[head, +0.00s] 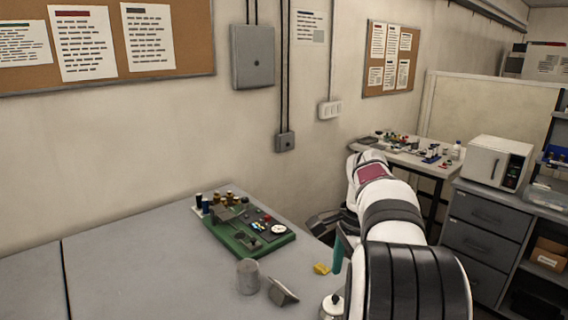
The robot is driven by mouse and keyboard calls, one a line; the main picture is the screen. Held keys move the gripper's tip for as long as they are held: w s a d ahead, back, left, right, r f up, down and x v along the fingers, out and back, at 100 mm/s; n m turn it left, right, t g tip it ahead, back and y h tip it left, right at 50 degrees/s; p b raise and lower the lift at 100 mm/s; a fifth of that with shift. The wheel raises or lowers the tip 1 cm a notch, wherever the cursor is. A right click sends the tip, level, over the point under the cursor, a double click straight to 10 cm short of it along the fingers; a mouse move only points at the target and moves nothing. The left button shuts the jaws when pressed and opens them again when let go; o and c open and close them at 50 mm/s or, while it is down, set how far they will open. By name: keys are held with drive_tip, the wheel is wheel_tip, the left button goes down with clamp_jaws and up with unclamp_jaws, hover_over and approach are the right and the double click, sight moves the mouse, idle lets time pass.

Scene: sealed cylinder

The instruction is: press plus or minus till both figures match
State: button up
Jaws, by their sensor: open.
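A green board (262,246) with a raised grey part, small knobs, a red button (267,217) and a white round dial (278,229) lies on the grey table. Which parts are plus or minus, and any figures, are too small to make out. A grey cylinder (248,276) stands upright in front of the board. A small grey wedge-shaped piece (283,292) sits right of it. My gripper (322,224), dark grey and partly hidden by my white arm, is right of the board and apart from it. It is open, and I see nothing in it.
A yellow block (321,268), a teal upright object (339,252) and a pale lidded vessel (332,306) are near my arm. The table's left part (130,275) is clear. A side table (425,162) with small items and a white box-shaped appliance (497,162) stand behind.

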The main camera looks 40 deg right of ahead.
drive_tip(key=s+a+f+n, duration=0.15)
drive_tip(key=a+n, duration=0.45)
drive_tip(key=a, duration=0.7)
drive_tip(key=s+a+n, duration=0.2)
drive_tip(key=a+n, duration=0.4)
drive_tip(key=a, duration=0.8)
drive_tip(key=s+a+f+n+y, duration=0.1)
drive_tip(key=s+a+f+n, duration=0.3)
drive_tip(key=s, duration=0.5)
drive_tip(key=a+n, duration=0.2)
drive_tip(key=a, duration=0.1)
drive_tip(key=shift+s+a+f+g, duration=0.25)
drive_tip(key=shift+s+f+g, duration=0.1)
drive_tip(key=shift+g, duration=0.05)
clamp_jaws()
